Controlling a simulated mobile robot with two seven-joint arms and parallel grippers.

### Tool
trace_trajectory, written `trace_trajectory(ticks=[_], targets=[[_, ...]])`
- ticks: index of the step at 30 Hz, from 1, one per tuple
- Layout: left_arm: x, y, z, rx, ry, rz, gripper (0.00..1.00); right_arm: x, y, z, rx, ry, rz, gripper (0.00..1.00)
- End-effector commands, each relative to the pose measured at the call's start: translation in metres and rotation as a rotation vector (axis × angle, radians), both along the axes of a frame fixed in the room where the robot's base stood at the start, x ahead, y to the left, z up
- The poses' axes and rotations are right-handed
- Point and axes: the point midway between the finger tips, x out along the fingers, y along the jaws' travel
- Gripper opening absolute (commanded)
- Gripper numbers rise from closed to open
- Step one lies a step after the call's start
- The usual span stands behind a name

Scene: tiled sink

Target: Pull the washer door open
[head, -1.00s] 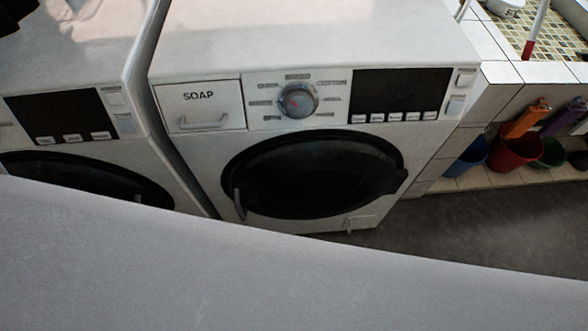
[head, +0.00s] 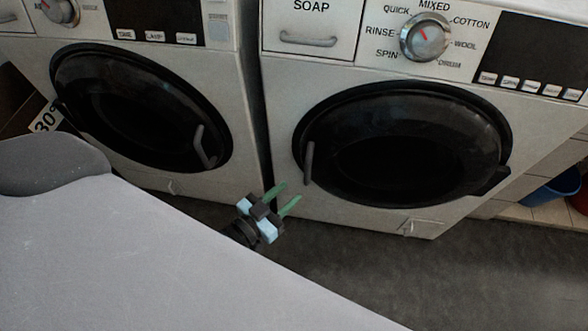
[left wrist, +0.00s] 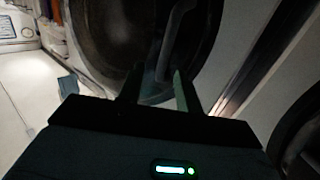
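The right-hand washer (head: 280,120) has a round black door (head: 420,150), which is shut. Its dark grey handle (head: 309,163) is at the door's left edge. My left gripper (head: 283,197) is in front of and below this handle, with green fingers apart and nothing between them. In the left wrist view, the two fingers (left wrist: 157,90) point at a dark round door, and a handle bar (left wrist: 172,45) lies just beyond them. I cannot tell whether they touch it. My right gripper is not in view.
A second washer (head: 225,95) with a shut black door (head: 140,105) stands on the left, past a narrow gap. My own grey body covers the lower left. A blue bucket (head: 552,190) is at the far right. Grey floor (head: 370,265) in front of the right-hand washer is clear.

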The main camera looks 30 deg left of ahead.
Motion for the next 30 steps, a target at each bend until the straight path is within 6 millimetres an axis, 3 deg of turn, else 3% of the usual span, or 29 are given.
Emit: trace_trajectory(ticks=[4, 14, 24, 30], targets=[[0.021, 0.002, 0.003, -0.005, -0.061, -0.002, 0.35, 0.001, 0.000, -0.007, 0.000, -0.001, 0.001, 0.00], [0.032, 0.000, 0.007, -0.007, -0.074, -0.001, 0.35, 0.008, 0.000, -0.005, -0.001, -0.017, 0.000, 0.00], [0.078, -0.015, 0.006, -0.007, -0.072, -0.001, 0.35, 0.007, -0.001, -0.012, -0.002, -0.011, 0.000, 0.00], [0.094, -0.021, 0.006, -0.007, -0.071, -0.001, 0.35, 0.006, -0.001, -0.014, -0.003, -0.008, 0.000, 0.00]])
